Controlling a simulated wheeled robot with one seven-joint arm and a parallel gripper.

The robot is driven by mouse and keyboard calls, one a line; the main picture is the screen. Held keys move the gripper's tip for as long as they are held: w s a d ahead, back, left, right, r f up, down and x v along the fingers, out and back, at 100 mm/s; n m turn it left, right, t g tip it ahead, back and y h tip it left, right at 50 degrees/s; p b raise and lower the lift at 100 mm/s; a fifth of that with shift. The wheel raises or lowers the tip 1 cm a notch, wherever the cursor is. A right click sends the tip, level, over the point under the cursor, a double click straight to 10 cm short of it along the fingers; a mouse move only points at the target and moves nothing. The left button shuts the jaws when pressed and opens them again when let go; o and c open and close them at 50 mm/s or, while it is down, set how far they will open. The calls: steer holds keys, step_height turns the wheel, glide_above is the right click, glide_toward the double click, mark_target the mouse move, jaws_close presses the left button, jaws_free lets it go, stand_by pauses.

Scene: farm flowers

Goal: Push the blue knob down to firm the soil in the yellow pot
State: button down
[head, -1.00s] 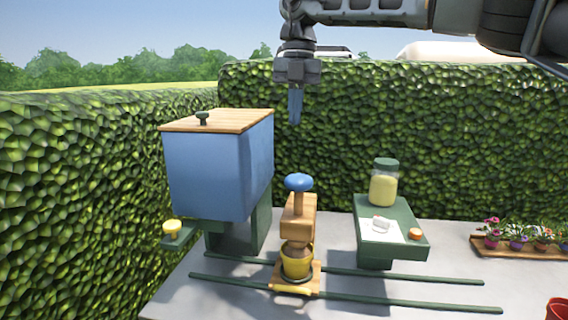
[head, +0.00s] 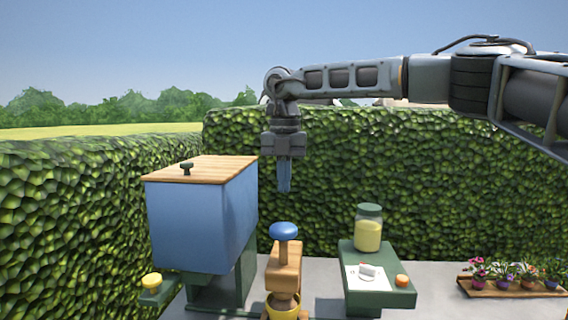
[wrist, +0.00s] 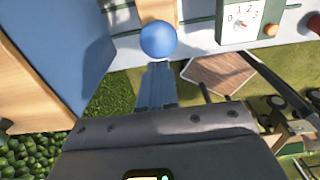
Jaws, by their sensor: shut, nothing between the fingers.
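The blue knob (head: 283,231) tops a wooden press (head: 284,266) in the middle of the head view. The yellow pot (head: 283,309) sits under the press, partly cut off by the lower picture edge. My gripper (head: 285,190) is shut and empty, fingers pointing down, above the knob and apart from it. In the wrist view the blue knob (wrist: 158,39) lies just beyond the tips of my gripper (wrist: 157,66). The soil in the pot cannot be seen.
A blue bin (head: 200,222) with a wooden lid stands left, with a yellow knob (head: 152,281) at its front. Right is a green stand (head: 395,297) with a jar (head: 368,230), a dial and an orange knob (head: 402,281). A flower tray (head: 510,290) lies far right. A hedge (head: 420,180) stands behind.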

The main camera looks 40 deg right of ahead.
mark_target(284, 225)
step_height(284, 225, down, 8)
steer(key=shift+r+p, duration=0.1)
steer(key=shift+p, duration=0.6)
steer(key=shift+f+b, duration=1.55)
steer(key=shift+f, duration=1.05)
steer(key=shift+s+f, duration=0.1)
step_height(284, 225, up, 5)
steer(key=p, duration=0.3)
step_height(284, 225, up, 10)
steer(key=b, duration=0.2)
steer(key=shift+f, duration=0.2)
